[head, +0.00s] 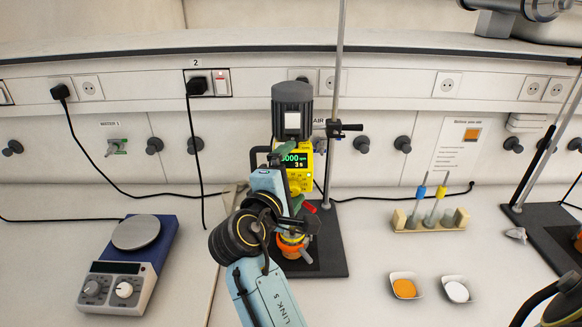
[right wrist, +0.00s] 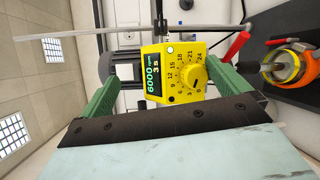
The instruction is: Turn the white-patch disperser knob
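The disperser has a grey motor housing with a white patch (head: 292,121) on a metal stand. Its yellow control box (head: 304,178) lies partly behind my right gripper in the head view. In the right wrist view the display reads 6000 and 3 s, and the yellow knob (right wrist: 195,76) sits in a numbered dial. My right gripper (head: 290,175) is open, its green fingers (right wrist: 160,88) spread wide on either side of the control box. The knob lies between them, nearer one finger, with no visible contact. My left gripper is out of view.
A hotplate (head: 130,264) is at left. A wooden rack (head: 430,222) and two small dishes (head: 405,288) are at right. A second stand (head: 548,225) is far right.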

